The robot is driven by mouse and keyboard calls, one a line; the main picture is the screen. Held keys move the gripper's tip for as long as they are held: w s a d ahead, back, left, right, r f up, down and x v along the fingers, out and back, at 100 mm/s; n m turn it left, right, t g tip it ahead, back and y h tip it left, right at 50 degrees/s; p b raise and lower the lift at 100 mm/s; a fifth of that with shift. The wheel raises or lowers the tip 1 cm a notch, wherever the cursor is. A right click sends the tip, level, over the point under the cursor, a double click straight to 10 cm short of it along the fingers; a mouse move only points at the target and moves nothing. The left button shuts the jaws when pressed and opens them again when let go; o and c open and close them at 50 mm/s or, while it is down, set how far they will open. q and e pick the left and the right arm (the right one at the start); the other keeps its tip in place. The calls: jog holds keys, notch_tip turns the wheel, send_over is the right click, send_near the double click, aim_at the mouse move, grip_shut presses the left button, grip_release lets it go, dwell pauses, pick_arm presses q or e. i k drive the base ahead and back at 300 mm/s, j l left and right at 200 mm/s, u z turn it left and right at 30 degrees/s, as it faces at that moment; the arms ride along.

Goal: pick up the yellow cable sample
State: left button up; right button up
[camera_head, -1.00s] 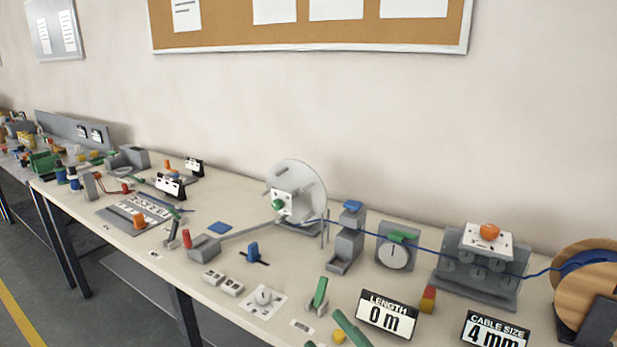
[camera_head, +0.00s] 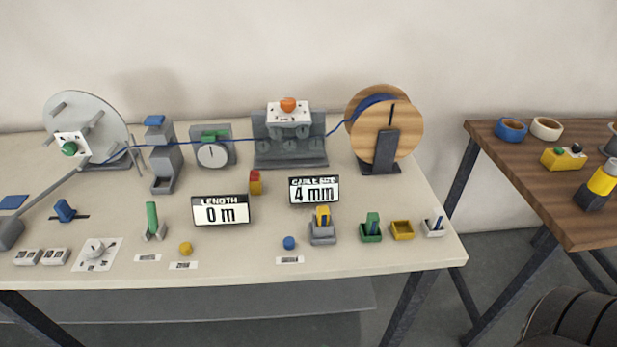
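A small yellow piece (camera_head: 322,212) stands upright in a grey holder (camera_head: 322,234) near the front right of the table; it may be the yellow cable sample, but it is too small to be sure. A small yellow open box (camera_head: 402,230) and a yellow ball-like knob (camera_head: 186,248) also lie on the table.
A green holder (camera_head: 371,228) and a white holder (camera_head: 433,228) flank the yellow box. A length display (camera_head: 221,210), a cable size display (camera_head: 314,190) and a wooden spool (camera_head: 409,133) with blue cable stand behind. A brown table (camera_head: 500,160) is at right, beyond a gap.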

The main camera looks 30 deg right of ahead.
aim_at(323, 212)
jog(key=z, duration=1.1)
